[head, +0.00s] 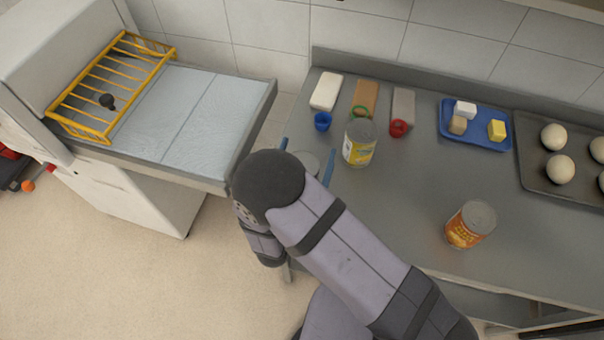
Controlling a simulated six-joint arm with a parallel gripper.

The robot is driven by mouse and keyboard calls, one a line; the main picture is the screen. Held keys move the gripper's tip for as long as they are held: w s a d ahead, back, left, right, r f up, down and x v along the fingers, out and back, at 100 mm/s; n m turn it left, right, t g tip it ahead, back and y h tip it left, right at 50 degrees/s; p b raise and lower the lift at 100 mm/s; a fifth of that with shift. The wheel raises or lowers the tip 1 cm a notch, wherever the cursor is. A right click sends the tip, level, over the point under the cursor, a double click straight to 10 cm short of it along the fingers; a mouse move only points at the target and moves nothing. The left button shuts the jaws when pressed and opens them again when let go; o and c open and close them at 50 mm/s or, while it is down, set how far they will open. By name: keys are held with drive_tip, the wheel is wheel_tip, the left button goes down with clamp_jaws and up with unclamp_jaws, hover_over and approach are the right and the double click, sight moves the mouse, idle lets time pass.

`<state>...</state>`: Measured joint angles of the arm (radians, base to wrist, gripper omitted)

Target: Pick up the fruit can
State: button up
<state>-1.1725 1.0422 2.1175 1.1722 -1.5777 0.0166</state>
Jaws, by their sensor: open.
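Two label-wrapped cans stand upright on the grey metal counter. One can (360,143) has a yellow and white label and stands near the middle. The other can (470,225) has an orange label with a fruit-like picture and stands nearer the front right; the print is too small to read. My gripper (306,157) is mostly hidden behind my arm's dark rounded joint. Its two blue fingers show apart, left of the yellow-labelled can. A round grey surface (308,162) shows between the fingers; I cannot tell whether it is a can top.
Counter around the orange can is clear.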

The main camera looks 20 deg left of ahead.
drive_tip(key=shift+r, duration=0.1)
drive_tip(key=c, duration=1.7)
drive_tip(key=shift+r+b, duration=0.9)
drive_tip(key=shift+r, duration=4.1)
